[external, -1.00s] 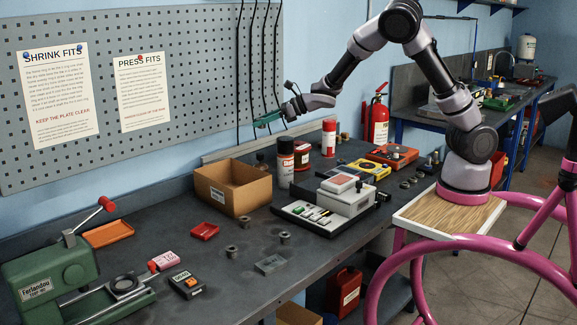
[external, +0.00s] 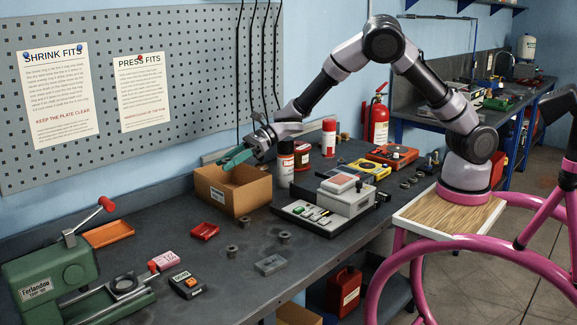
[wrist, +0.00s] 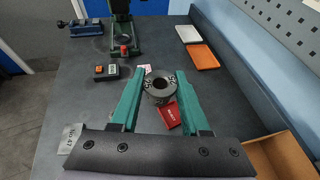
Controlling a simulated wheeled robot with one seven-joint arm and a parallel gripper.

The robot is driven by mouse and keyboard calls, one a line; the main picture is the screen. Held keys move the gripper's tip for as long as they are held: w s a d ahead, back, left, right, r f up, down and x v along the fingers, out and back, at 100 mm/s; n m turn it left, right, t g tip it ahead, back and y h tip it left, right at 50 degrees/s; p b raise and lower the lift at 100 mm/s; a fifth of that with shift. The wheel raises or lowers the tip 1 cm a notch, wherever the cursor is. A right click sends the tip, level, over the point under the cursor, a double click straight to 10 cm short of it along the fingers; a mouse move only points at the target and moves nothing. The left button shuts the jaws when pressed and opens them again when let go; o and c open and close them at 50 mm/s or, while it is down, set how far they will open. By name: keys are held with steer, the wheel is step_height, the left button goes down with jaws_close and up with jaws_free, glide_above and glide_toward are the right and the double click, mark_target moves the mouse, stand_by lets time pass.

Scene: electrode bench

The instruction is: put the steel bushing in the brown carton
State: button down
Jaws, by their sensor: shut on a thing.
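My gripper (external: 234,159) is above the left part of the open brown carton (external: 250,193) in the external view, its green fingers pointing left. In the wrist view the two fingers (wrist: 158,98) are shut on a grey steel bushing (wrist: 160,79), a thick ring with dark markings, held at the fingertips. The bushing cannot be made out in the external view. The carton's edge also shows at the lower right of the wrist view (wrist: 288,152). The carton's inside is mostly hidden.
Several small metal rings (external: 285,237) and a red tray (external: 205,231) lie on the bench in front of the carton. Spray cans (external: 286,162) stand right of the carton. A green press (external: 55,270) is at the left, and a pegboard wall (external: 190,70) rises behind.

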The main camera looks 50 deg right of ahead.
mark_target(233, 234)
step_height(233, 234, down, 22)
steer(key=shift+f, duration=0.1)
stand_by(0.4)
steer(key=shift+f, duration=0.2)
steer(key=c, duration=0.7)
jaws_free()
